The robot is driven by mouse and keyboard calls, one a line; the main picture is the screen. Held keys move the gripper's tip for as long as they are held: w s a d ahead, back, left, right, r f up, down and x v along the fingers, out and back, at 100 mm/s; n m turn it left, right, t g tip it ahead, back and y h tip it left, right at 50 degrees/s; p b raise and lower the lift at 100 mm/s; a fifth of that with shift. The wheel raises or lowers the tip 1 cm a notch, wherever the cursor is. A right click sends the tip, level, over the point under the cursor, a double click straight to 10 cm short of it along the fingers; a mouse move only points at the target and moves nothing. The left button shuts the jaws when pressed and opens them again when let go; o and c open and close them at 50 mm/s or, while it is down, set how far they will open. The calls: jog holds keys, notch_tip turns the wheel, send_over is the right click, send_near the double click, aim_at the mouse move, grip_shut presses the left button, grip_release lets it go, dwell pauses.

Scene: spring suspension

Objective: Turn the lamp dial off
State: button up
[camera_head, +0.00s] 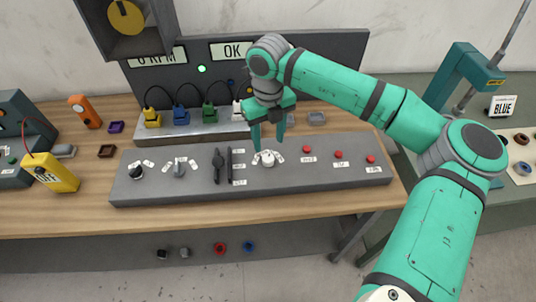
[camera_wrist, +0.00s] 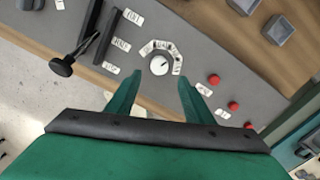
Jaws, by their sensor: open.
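A round white dial (camera_head: 268,159) with small white labels fanned around it sits on the sloped grey control panel (camera_head: 310,184). The labels are too small to read, so I cannot tell by text that it is the lamp dial. My gripper (camera_head: 268,140) is above this dial, pointing down, with its fingers apart and nothing between them. In the wrist view the dial (camera_wrist: 161,64) shows just beyond and between the fingertips (camera_wrist: 160,82), with a dark mark on its top. I cannot tell whether the fingers touch it.
A black dial (camera_head: 135,171), a grey knob (camera_head: 180,169) and a black slider lever (camera_head: 218,162) are to the left on the panel. Several red buttons (camera_head: 338,154) are to the right. Coloured plugs (camera_head: 181,115) stand behind. A yellow box (camera_head: 57,172) is at far left.

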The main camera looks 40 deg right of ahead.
aim_at(268, 157)
notch_tip(268, 157, down, 8)
dwell(0.4)
jog(key=c, duration=1)
